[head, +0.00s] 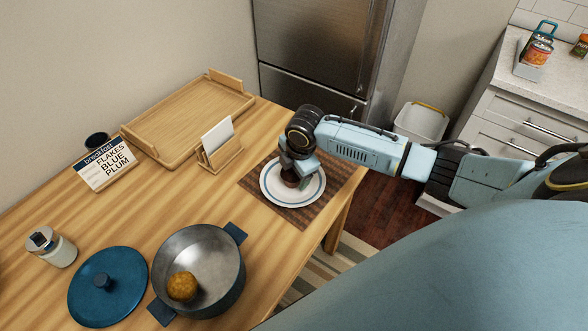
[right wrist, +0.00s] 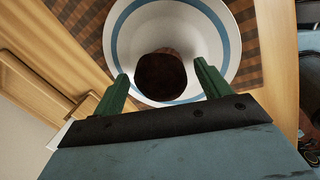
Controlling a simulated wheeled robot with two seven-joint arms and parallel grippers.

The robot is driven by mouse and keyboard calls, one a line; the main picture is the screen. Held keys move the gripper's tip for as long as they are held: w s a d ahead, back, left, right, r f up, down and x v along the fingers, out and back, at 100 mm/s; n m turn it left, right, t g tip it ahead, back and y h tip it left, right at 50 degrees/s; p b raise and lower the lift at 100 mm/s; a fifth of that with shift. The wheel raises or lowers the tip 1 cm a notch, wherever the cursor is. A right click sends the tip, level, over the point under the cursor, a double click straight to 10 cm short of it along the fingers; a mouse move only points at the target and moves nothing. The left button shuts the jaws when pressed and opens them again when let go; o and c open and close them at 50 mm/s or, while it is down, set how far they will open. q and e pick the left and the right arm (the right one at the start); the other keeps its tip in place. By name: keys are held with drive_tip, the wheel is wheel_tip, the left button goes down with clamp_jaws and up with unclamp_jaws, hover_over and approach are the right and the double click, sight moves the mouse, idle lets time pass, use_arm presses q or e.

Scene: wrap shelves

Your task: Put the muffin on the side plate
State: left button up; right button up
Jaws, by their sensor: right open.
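The muffin (right wrist: 162,80), dark brown and round from above, sits on the side plate, a white plate (head: 312,198) with a blue ring. In the head view the muffin (head: 290,179) is partly hidden by my right gripper (head: 297,181). That gripper is open low over the plate, its green fingers on either side of the muffin. A gap shows between each finger and the muffin in the right wrist view. My left gripper is not in view.
The plate lies on a brown woven mat (head: 258,182) at the table's right edge. A pot (head: 215,250) holding a golden-brown round item (head: 183,286) stands in front, beside a blue lid (head: 100,300). A napkin holder (head: 220,153), a wooden tray (head: 190,115) and a breakfast sign (head: 105,165) stand behind.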

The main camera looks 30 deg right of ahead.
drive_tip(key=p+v, duration=0.2)
drive_tip(key=v, duration=1)
